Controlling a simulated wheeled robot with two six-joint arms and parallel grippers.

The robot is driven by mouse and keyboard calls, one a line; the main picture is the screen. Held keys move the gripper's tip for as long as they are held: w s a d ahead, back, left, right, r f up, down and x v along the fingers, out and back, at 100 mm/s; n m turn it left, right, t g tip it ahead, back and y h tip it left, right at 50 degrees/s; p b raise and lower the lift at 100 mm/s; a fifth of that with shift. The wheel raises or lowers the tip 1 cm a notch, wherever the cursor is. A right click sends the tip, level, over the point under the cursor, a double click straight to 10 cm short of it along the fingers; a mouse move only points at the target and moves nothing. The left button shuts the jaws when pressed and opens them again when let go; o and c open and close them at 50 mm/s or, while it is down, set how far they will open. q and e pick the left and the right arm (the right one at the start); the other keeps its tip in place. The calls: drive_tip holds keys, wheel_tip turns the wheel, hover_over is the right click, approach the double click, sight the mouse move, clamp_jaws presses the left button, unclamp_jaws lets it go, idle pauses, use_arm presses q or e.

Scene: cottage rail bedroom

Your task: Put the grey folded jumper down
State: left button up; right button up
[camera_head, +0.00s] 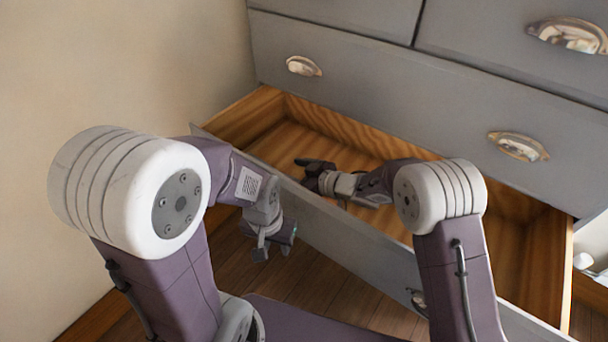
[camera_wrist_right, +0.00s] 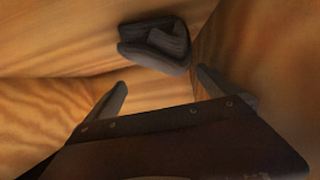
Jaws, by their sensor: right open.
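The grey folded jumper (camera_wrist_right: 155,42) lies on the wooden bottom of the open drawer in the right wrist view, just beyond my fingertips and apart from them. My right gripper (camera_wrist_right: 162,77) is open and empty, its two fingers spread either side of a gap below the jumper. In the head view my right gripper (camera_head: 308,170) reaches down inside the drawer, and I cannot make out the jumper clearly from it there. My left gripper (camera_head: 274,250) hangs outside the drawer front, over the floor, with its fingers apart and nothing seen between them.
The open drawer (camera_head: 375,232) has a grey front and wooden inside walls. The grey chest (camera_head: 400,95) with cup handles rises behind it. A plain wall (camera_head: 110,65) stands at the left. The drawer's right part looks clear. White objects (camera_head: 588,263) show at the right edge.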

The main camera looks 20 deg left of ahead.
drive_tip(key=p+v, duration=0.2)
drive_tip(key=v, duration=0.6)
drive_tip(key=shift+d+r, duration=0.2)
drive_tip(key=shift+s, duration=0.1)
